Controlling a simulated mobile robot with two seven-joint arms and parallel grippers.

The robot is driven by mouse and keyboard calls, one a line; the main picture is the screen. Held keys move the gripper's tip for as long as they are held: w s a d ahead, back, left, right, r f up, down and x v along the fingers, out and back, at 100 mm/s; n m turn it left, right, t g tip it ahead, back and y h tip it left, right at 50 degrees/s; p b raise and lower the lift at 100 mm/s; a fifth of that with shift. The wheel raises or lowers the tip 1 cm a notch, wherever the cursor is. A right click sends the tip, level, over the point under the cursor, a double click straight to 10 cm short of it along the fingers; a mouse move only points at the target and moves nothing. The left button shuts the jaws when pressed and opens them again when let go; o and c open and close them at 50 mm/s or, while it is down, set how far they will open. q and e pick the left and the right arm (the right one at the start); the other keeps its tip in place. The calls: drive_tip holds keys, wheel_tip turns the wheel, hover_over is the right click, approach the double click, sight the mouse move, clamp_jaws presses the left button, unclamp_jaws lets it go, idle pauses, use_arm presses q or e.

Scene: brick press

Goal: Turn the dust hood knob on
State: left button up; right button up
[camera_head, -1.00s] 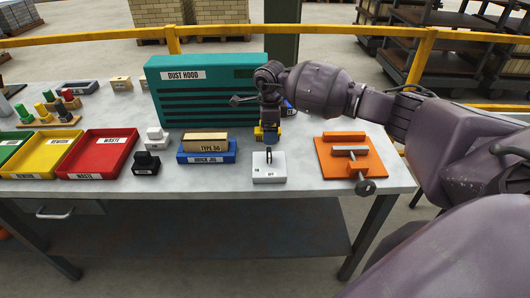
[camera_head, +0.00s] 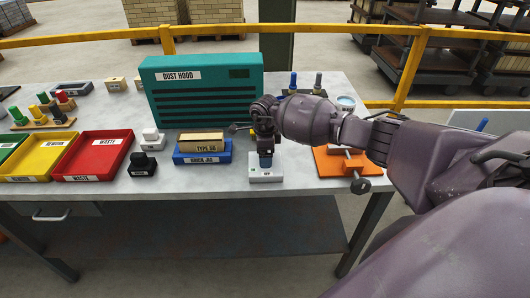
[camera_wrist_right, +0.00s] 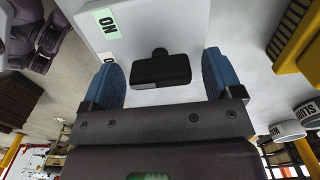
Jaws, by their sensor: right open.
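The white switch box (camera_head: 267,179) with small labels stands at the front of the table, in front of the teal dust hood (camera_head: 160,80). In the right wrist view, the box (camera_wrist_right: 150,20) shows a green ON label and a black knob (camera_wrist_right: 160,68). My right gripper (camera_head: 265,161) points down over the box. In the wrist view, its blue fingertips (camera_wrist_right: 166,75) are open, one on each side of the knob, with gaps visible. In the head view, the gripper hides the knob. My left gripper is not in view.
Left of the box are a blue jig (camera_head: 203,158) with a tan brick and a black stamp-like block (camera_head: 143,163). An orange clamp plate (camera_head: 333,166) is to the right, partly behind my arm. Red (camera_head: 97,157) and yellow trays sit further left.

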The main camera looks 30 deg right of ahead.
drive_tip(key=c, duration=0.9)
drive_tip(key=m, duration=0.5)
drive_tip(key=shift+m, duration=0.4)
drive_tip(key=m+p, duration=0.1)
drive_tip(key=m, duration=0.4)
drive_tip(key=shift+m, duration=0.7)
drive_tip(key=o, duration=0.9)
drive_tip(key=shift+r, duration=0.1)
